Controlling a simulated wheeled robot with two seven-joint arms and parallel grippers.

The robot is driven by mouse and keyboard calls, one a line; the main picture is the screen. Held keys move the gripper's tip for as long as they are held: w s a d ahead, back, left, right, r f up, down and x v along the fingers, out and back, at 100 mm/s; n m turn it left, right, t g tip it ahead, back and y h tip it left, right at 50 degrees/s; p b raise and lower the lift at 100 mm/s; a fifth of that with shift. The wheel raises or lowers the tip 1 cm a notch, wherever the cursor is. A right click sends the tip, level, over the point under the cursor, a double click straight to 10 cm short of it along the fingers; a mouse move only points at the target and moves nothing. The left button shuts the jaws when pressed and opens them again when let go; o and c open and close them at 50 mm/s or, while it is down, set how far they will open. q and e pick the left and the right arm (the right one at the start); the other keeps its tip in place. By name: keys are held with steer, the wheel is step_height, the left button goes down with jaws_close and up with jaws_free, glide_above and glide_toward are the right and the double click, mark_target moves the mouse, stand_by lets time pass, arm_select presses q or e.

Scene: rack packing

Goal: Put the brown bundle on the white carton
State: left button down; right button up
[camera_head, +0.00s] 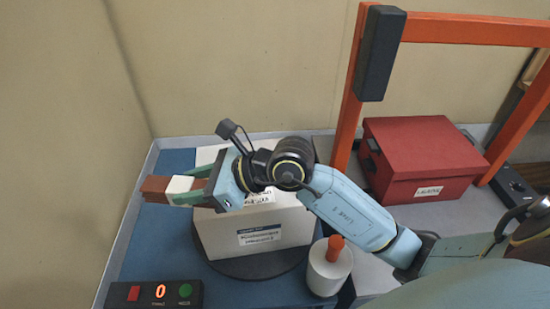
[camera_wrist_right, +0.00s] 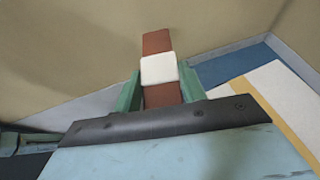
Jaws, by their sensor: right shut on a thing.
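The brown bundle (camera_head: 154,187) is a brown bar with a white band around its middle. My right gripper (camera_head: 188,191) is shut on it and holds it to the left of the white carton (camera_head: 225,235). In the right wrist view the bundle (camera_wrist_right: 158,42) sticks out between the green fingers of the gripper (camera_wrist_right: 160,90). The carton stands on a dark round plate and carries labels; my right arm hides part of its top. In the right wrist view the carton's top (camera_wrist_right: 275,95), with a tan stripe, lies to the right. My left gripper is not in view.
A control box (camera_head: 153,294) with a red and a green button sits at front left. A white cylinder with an orange knob (camera_head: 330,270) stands right of the carton. An orange frame (camera_head: 345,120) and a red box (camera_head: 420,158) stand farther right.

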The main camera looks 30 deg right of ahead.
steer(key=w+d+f+m+t+h+p, duration=0.1)
steer(key=w+d+m+t+h+p, duration=0.15)
steer(key=d+p, duration=0.45)
steer(key=w+d+f+m+t+h+p, duration=0.1)
steer(key=w+d+m+t+h+p, duration=0.2)
steer(key=d, duration=0.7)
steer(key=shift+m+g+h, duration=0.25)
steer(key=shift+m+h, duration=0.3)
steer(key=shift+m, duration=0.3)
steer(key=d+f, duration=0.3)
steer(key=f, duration=0.2)
steer(key=d+f, duration=0.2)
steer(key=f, duration=0.1)
steer(key=shift+w+d+f, duration=0.1)
steer(key=shift+w+d, duration=0.25)
steer(key=shift+w, duration=0.05)
step_height(320, 180, down, 4)
steer(key=b, duration=0.2)
steer(key=shift+f+b, duration=0.1)
steer(key=shift+b, duration=0.2)
